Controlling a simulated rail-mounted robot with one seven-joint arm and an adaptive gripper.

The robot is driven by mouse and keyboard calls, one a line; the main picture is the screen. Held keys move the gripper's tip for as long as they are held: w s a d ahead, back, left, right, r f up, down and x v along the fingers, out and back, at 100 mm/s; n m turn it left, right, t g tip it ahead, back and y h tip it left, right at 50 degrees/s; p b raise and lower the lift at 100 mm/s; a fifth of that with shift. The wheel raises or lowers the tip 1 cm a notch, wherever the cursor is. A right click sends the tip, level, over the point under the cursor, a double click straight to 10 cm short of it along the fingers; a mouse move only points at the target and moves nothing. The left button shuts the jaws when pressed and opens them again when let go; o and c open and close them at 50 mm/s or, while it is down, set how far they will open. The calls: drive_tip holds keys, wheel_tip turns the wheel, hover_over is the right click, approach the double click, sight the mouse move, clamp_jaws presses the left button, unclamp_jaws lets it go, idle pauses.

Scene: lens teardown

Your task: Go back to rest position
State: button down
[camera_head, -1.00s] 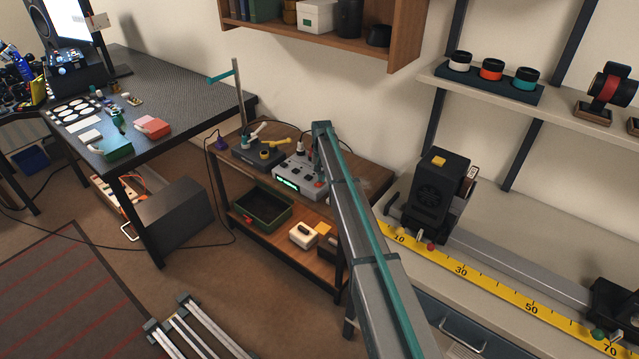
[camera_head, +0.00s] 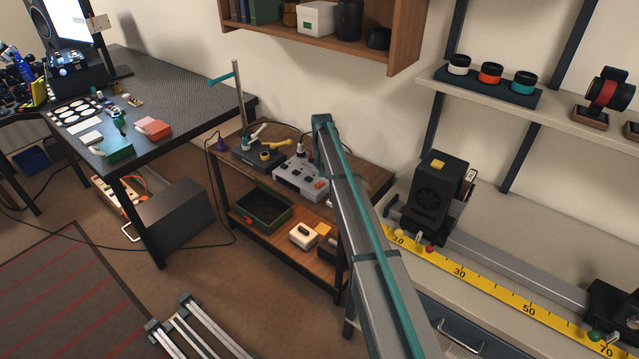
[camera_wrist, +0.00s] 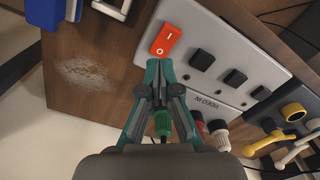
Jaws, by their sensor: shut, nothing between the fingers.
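My gripper (camera_wrist: 158,72) is shut and empty in the wrist view. Its teal and grey fingertips are together just below the red rocker switch (camera_wrist: 167,40), marked I and O, on a light grey control box (camera_wrist: 205,85); I cannot tell whether they touch it. A green connector (camera_wrist: 162,124) shows between the finger linkages, not gripped. In the head view my arm reaches down to the wooden cart, and the gripper itself is hidden behind it.
The wooden cart (camera_head: 345,178) also carries a dark soldering-type unit (camera_head: 255,155) with yellow and white handles. A workbench (camera_head: 190,85) is on the left. A counter with a black projector-like device (camera_head: 440,195) and a yellow ruler (camera_head: 480,280) is on the right. A wall shelf (camera_head: 400,50) hangs above.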

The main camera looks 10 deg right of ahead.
drive_tip(key=shift+r+p, duration=0.5)
drive_tip(key=shift+r, duration=1.05)
